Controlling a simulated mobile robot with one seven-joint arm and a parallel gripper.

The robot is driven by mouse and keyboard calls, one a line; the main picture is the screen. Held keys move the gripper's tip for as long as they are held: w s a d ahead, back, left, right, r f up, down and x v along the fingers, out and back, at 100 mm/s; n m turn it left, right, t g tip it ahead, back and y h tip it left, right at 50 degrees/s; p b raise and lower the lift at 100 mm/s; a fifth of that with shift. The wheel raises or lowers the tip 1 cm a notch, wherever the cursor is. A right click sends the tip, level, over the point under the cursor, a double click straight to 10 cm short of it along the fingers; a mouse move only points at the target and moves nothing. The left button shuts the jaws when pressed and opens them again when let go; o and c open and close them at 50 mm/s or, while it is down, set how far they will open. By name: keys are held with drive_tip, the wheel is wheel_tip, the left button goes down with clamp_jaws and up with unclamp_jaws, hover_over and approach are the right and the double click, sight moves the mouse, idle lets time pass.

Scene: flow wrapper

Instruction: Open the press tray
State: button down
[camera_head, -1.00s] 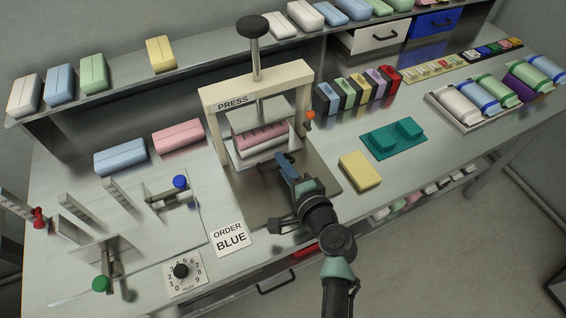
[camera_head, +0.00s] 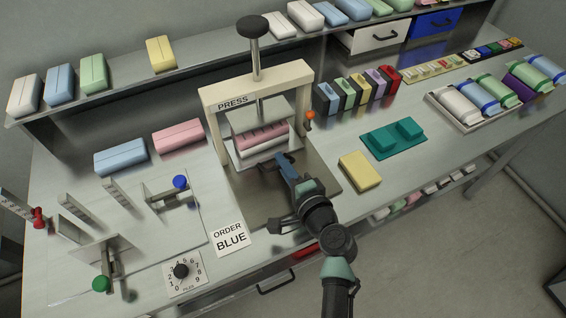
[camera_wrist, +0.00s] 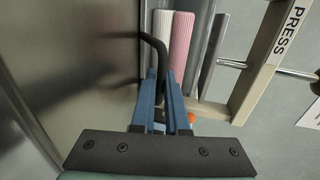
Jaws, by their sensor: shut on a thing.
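The press (camera_head: 207,92) is a cream frame with a black knob on top, on the table. Inside it, a pink pack (camera_head: 262,137) lies under the grey press plate (camera_head: 260,117); the pack also shows in the wrist view (camera_wrist: 181,45). A bent black handle (camera_wrist: 157,48) runs between my blue fingers in the wrist view. My gripper (camera_head: 281,157) is in front of the press, shut on this handle (camera_wrist: 165,88). The fingers hide part of the handle and tray front.
A yellow block (camera_head: 360,171) lies right of my gripper, and a teal fixture (camera_head: 393,137) beyond it. The order card (camera_head: 230,238) reads BLUE at the front edge. An orange-tipped lever (camera_head: 310,115) stands at the press's right post. The metal plate before the press is clear.

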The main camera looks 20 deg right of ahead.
drive_tip(key=v, duration=0.4)
drive_tip(key=f+v, duration=0.1)
drive_tip(key=v, duration=0.3)
drive_tip(key=f+v, duration=0.1)
drive_tip(key=v, duration=0.3)
drive_tip(key=shift+s+f+b, duration=0.3)
drive_tip(key=shift+b, duration=0.05)
drive_tip(key=shift+s, duration=0.15)
drive_tip(key=c, duration=0.9)
unclamp_jaws()
drive_tip(key=b+v, duration=0.1)
drive_tip(key=v, duration=1.1)
drive_tip(key=shift+s+r, duration=0.2)
drive_tip(key=shift+s, duration=0.15)
